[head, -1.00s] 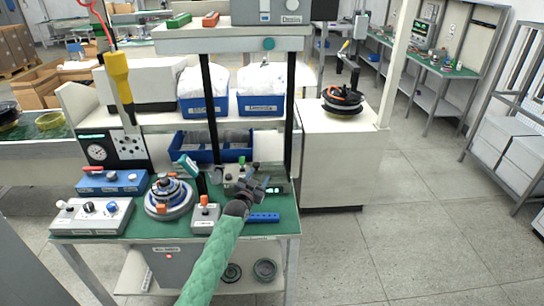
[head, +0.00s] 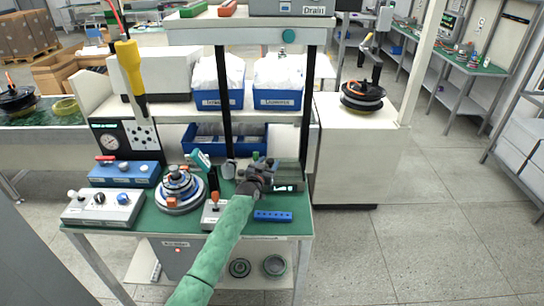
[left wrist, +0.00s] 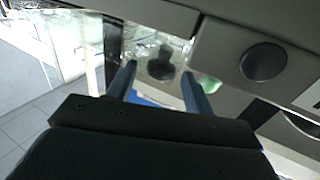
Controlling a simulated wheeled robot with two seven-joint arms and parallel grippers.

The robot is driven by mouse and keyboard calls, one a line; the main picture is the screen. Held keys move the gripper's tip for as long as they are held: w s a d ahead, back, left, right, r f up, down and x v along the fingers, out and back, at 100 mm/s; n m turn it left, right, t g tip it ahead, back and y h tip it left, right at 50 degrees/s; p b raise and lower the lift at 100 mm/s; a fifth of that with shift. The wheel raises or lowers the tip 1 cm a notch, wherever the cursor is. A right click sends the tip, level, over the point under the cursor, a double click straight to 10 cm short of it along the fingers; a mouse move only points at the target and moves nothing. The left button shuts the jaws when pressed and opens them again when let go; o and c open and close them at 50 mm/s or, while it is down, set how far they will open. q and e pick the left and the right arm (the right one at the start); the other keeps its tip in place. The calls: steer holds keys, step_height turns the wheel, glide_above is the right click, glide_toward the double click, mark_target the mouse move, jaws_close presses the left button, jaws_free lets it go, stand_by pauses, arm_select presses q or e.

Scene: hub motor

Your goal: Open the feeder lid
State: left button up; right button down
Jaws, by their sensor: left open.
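My left gripper (head: 262,170) reaches over the back right of the green bench, at a small grey machine with a lit green display (head: 286,187), which I take to be the feeder. In the left wrist view the gripper (left wrist: 160,80) is open. A dark knob (left wrist: 162,66) on a pale, see-through surface shows between its fingers; this looks like the lid's knob. I cannot tell if the fingers touch it. In the head view my gripper and arm hide much of the machine. My right gripper is not in view.
A blue block (head: 272,216) lies in front of the machine. A stacked hub motor (head: 179,190) and a joystick box (head: 213,212) stand to the left. A black shelf post (head: 307,110) rises close behind. A grey panel with a round dark button (left wrist: 264,62) is near my fingers.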

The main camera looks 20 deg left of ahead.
mark_target(271, 159)
arm_select(q)
steer(key=w+p, duration=0.1)
steer(key=w, duration=0.2)
steer(key=shift+d, duration=0.2)
steer(key=shift+w, duration=0.45)
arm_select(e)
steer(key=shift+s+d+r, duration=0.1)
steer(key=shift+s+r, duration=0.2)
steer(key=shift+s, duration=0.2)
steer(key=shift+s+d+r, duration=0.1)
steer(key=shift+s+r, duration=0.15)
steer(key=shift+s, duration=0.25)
arm_select(q)
steer(key=shift+c, duration=0.4)
jaws_close()
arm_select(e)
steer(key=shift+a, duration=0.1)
